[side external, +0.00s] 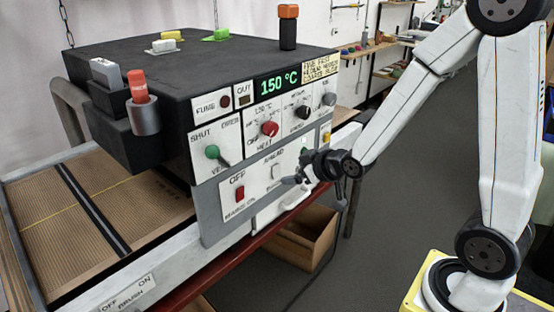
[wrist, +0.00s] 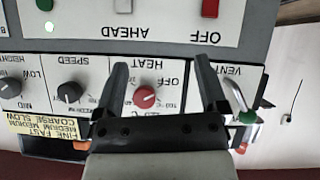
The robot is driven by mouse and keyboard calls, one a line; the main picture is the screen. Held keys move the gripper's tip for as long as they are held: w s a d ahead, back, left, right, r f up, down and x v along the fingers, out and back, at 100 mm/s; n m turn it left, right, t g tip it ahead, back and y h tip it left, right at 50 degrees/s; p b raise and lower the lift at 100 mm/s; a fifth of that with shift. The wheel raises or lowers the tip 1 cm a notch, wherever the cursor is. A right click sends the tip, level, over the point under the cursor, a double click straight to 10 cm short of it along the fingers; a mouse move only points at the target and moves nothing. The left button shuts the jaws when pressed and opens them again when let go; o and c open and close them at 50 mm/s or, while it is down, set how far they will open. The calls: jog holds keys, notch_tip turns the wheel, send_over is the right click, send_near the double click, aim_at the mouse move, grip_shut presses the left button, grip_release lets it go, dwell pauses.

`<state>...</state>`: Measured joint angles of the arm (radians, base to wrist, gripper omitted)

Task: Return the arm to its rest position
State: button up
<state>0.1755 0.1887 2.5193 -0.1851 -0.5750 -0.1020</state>
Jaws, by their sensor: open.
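My gripper (side external: 294,181) is in front of the lower right of the machine's control panel (side external: 218,208) in the side view, with my arm reaching in from the right. In the wrist view, where the panel lettering is upside down, my gripper (wrist: 160,60) has its two fingers wide apart with nothing held between them. The red HEAT knob (wrist: 145,97) shows in the gap between the fingers; it also shows in the side view (side external: 269,129), above my gripper. I cannot tell the exact distance from the fingertips to the panel.
A conveyor (side external: 110,190) runs at left. A cardboard box (side external: 300,240) sits below. Open floor (side external: 410,190) lies to the right.

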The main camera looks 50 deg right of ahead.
jog(key=s+a+f+g, duration=0.2)
jog(key=s+g, duration=0.2)
jog(key=s, duration=0.2)
jog(key=s+a+f+m+g, duration=0.1)
jog(key=s+a+g, duration=0.2)
jog(key=s+g, duration=0.2)
jog(key=shift+s+a+f+m+y, duration=0.15)
jog(key=shift+s+f+m+y, duration=0.2)
jog(key=shift+s, duration=0.25)
